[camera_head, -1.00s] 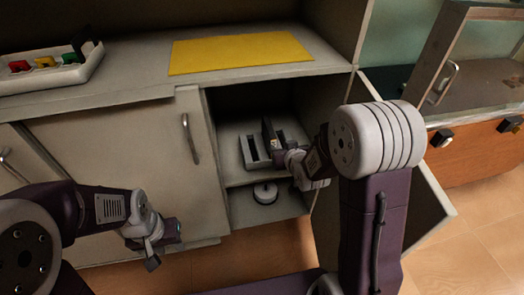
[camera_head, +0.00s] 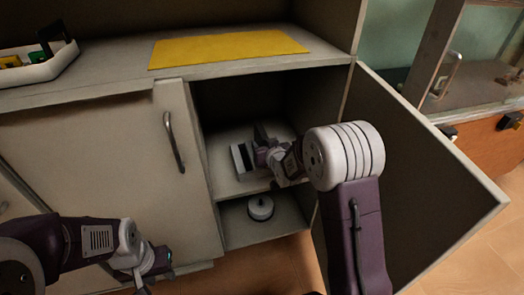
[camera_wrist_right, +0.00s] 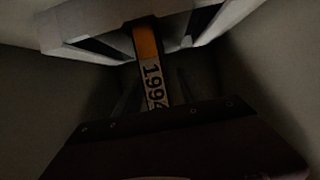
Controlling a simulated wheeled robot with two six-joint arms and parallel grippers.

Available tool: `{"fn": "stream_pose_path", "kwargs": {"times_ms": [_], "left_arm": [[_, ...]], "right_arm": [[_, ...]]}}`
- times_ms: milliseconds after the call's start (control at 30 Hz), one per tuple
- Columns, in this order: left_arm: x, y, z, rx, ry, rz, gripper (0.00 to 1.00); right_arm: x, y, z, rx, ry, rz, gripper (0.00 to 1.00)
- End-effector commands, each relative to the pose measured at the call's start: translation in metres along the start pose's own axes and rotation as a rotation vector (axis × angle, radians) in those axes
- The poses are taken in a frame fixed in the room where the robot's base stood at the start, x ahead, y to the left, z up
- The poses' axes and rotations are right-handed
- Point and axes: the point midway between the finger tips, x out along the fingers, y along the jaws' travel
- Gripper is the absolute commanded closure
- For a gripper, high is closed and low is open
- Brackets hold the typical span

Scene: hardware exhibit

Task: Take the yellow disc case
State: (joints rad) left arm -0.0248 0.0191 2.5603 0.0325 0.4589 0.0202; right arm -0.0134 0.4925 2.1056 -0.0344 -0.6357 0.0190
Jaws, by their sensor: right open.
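A narrow case spine (camera_wrist_right: 146,45), orange-yellow with a pale label reading 1994, stands between pale rack parts (camera_wrist_right: 85,22) in the dim right wrist view. My right gripper (camera_head: 263,148) reaches into the open cabinet at the rack (camera_head: 242,158) on the shelf. It is open, with the spine ahead of it and nothing visibly held. In the head view the gripper and wrist cover much of the rack, and I cannot make out the case there. My left gripper (camera_head: 153,268) is low at the left, outside the cabinet, open and empty.
The open cabinet door (camera_head: 410,170) stands right of my right arm. The closed door (camera_head: 110,165) is on the left. A yellow mat (camera_head: 228,48) and white tray (camera_head: 40,66) lie on the counter.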

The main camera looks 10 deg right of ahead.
Motion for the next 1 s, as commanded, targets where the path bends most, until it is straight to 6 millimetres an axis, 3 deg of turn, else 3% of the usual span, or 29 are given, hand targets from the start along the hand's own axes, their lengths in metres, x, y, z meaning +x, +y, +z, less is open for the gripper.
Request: {"fn": "stream_pose_path", "kwargs": {"times_ms": [100, 333, 500, 833, 1000], "left_arm": [[0.009, 0.0, 0.001, 0.0, 0.0, 0.0, 0.64], [0.007, 0.0, 0.001, 0.0, 0.001, 0.0, 0.64], [0.007, 0.0, 0.001, 0.0, 0.001, 0.0, 0.64], [0.004, 0.0, 0.0, 0.0, 0.001, 0.0, 0.64], [-0.024, 0.001, -0.003, 0.0, 0.001, 0.0, 0.64]], "right_arm": [[0.015, 0.001, 0.002, 0.0, 0.001, 0.001, 0.53], [0.016, 0.001, 0.0, 0.001, -0.001, 0.001, 0.53], [0.015, 0.001, 0.0, 0.001, -0.001, 0.001, 1.0], [0.014, 0.001, -0.005, 0.001, 0.001, 0.001, 1.0], [-0.002, 0.001, -0.043, 0.001, 0.004, 0.001, 1.0]]}}
